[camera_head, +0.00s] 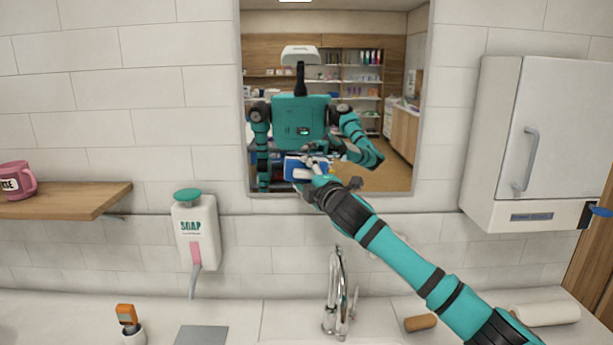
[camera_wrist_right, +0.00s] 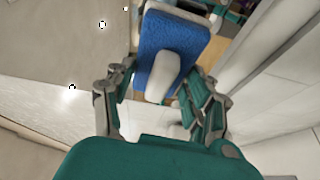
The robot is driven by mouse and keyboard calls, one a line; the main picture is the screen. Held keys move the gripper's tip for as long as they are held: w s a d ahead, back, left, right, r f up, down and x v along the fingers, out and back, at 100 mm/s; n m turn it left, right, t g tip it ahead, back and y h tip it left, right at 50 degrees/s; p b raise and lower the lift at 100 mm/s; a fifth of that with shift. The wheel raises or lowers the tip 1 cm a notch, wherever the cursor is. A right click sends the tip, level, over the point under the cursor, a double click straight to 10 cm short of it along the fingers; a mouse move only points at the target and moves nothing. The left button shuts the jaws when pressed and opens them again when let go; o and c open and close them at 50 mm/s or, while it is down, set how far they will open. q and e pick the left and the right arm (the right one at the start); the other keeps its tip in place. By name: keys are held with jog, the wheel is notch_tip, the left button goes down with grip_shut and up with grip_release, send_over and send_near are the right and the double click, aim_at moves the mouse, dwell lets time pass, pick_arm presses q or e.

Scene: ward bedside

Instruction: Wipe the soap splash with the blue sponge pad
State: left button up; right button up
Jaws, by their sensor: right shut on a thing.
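The blue sponge pad (camera_head: 292,169) is in front of the lower part of the mirror (camera_head: 395,155) in the head view. In the right wrist view the pad (camera_wrist_right: 172,42) shows its blue face and a pale handle. My right gripper (camera_head: 312,170) is shut on the pad's handle, with a finger on each side in the right wrist view (camera_wrist_right: 160,97). I cannot tell whether the pad touches the mirror. I cannot make out the soap splash; the pad and arm hide part of the glass. My left gripper is not directly in view.
A soap dispenser (camera_head: 196,232) hangs left of the mirror, and a white cabinet (camera_head: 503,150) is at the right. A faucet (camera_head: 338,292) stands below my right arm. A pink mug (camera_head: 16,180) is on the wooden shelf (camera_head: 70,200). The mirror reflects my body and shelves.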

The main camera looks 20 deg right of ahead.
jog(key=shift+w+d, duration=0.15)
jog(key=shift+w, duration=0.4)
